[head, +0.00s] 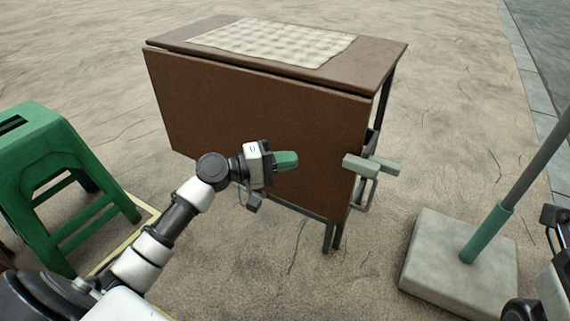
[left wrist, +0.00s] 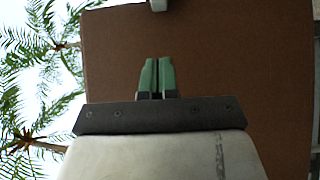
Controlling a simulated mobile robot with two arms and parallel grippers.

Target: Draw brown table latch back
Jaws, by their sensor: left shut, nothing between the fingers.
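The brown table (head: 262,125) stands in the middle of the head view, with its front leaf hanging down. The pale grey-green latch (head: 371,167) sits at the leaf's right edge, with a bar sticking out to the right and a handle loop below. My left gripper (head: 287,160) is in front of the leaf, left of the latch and apart from it. In the left wrist view its green fingers (left wrist: 157,77) are together and empty against the brown leaf (left wrist: 230,70). A pale piece (left wrist: 158,5) at the top edge may be the latch.
A checked cloth (head: 275,41) lies on the tabletop. A green stool (head: 55,170) stands at the left. A concrete block (head: 460,262) with a grey-green pole stands at the right. Part of my right arm shows at the lower right edge. Bare ground lies between table and block.

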